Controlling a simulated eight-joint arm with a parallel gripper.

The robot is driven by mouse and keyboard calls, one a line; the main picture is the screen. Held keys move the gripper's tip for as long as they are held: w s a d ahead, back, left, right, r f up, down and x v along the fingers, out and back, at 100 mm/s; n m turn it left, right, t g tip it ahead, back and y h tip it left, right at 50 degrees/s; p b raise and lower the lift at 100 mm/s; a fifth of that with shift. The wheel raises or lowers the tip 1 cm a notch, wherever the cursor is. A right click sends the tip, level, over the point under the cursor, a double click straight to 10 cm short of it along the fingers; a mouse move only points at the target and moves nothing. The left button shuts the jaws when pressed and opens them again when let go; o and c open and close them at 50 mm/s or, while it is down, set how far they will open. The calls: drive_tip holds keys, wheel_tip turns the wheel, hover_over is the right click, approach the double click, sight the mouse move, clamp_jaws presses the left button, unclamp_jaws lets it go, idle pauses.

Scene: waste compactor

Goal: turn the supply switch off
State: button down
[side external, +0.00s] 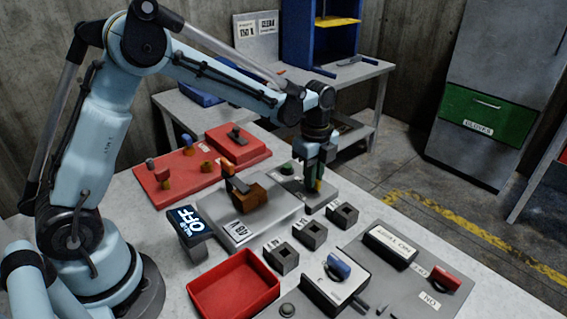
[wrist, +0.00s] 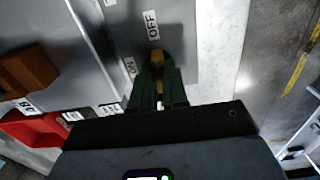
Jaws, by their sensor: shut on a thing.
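The supply switch is a grey box (side external: 338,192) behind the row of small dark blocks. In the wrist view its grey plate (wrist: 185,45) carries an OFF label (wrist: 152,24) farther out and an ON label (wrist: 130,67) closer to my fingers. My gripper (side external: 315,182) points down over the box. Its green fingers (wrist: 157,88) are shut on a yellow lever (wrist: 157,60), which stands between the two labels. The fingers hide the lower part of the lever, so its exact tilt cannot be told.
An orange-brown block (side external: 247,194) with a lever, a red tray (side external: 233,287), several small dark blocks (side external: 310,230) and a panel with a blue knob (side external: 338,266) crowd the table. A red box (side external: 238,147) stands behind.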

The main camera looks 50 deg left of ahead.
drive_tip(key=c, duration=1.1)
unclamp_jaws()
drive_tip(key=shift+c, duration=0.2)
drive_tip(key=shift+r, duration=0.1)
wheel_tip(320, 180, up, 12)
drive_tip(key=s+a+f+n+t, duration=0.2)
drive_tip(key=s+n+t, duration=0.5)
drive_tip(key=s+n, duration=0.9)
drive_tip(key=shift+s+n, duration=0.15)
drive_tip(key=shift+n, duration=0.95)
